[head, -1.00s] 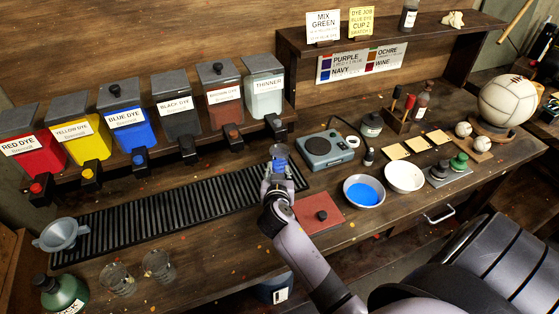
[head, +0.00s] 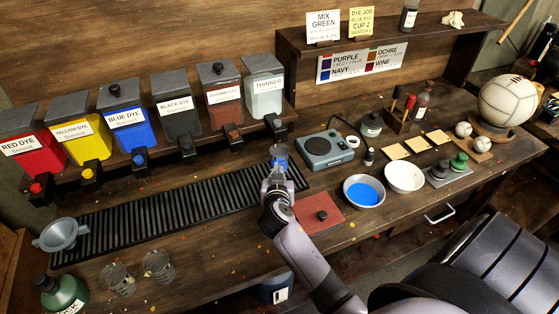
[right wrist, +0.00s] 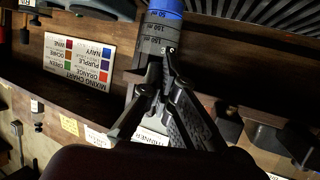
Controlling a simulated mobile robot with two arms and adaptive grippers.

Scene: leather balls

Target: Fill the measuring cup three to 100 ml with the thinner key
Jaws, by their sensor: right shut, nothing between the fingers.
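A clear measuring cup (head: 279,152) with blue liquid stands near the right end of the black slatted rack, in front of the thinner dispenser (head: 265,85) and its tap (head: 275,125). In the right wrist view the cup (right wrist: 158,35) appears upside down, with blue at its base and 50, 100 and 150 marks. My right gripper (right wrist: 165,70) is shut and empty, its fingers in front of the cup; I cannot tell whether they touch it. In the head view, the gripper (head: 279,178) partly hides the cup. Two clear measuring cups (head: 158,265) stand at the front left. My left gripper is not in view.
Red, yellow, blue, black and brown dye dispensers (head: 125,117) line the shelf left of the thinner. A scale (head: 327,149), a red board (head: 320,213), a bowl of blue (head: 363,191) and a white bowl (head: 404,177) lie to the right. A funnel (head: 60,235) sits at the left.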

